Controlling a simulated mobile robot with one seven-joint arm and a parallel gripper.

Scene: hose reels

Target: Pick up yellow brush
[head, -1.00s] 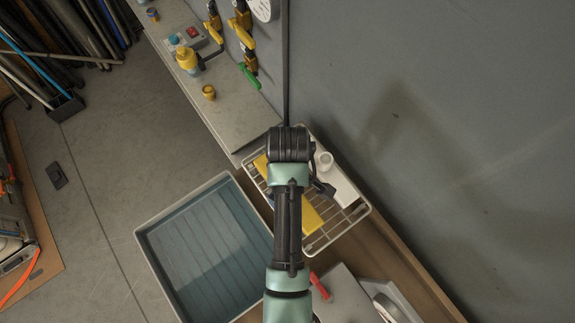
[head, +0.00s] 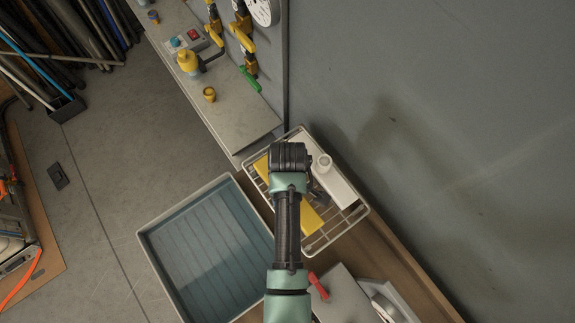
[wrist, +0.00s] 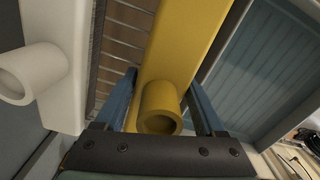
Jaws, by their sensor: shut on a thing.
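The yellow brush (head: 312,219) lies in a white wire rack (head: 338,243), partly hidden under my arm in the head view. In the wrist view the yellow brush (wrist: 186,38) is a long yellow block with a short hollow round stub facing the camera. My gripper (wrist: 162,82) has its two blue-grey fingers on either side of the brush by the stub, shut on it. In the head view my gripper is mostly hidden beneath the wrist. I cannot tell whether the brush is clear of the rack.
A white block with a round stub (head: 335,182) lies beside the brush in the rack, and it shows left in the wrist view (wrist: 45,75). A large blue-grey tray (head: 205,250) is on the left. A grey wall (head: 450,120) stands close on the right.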

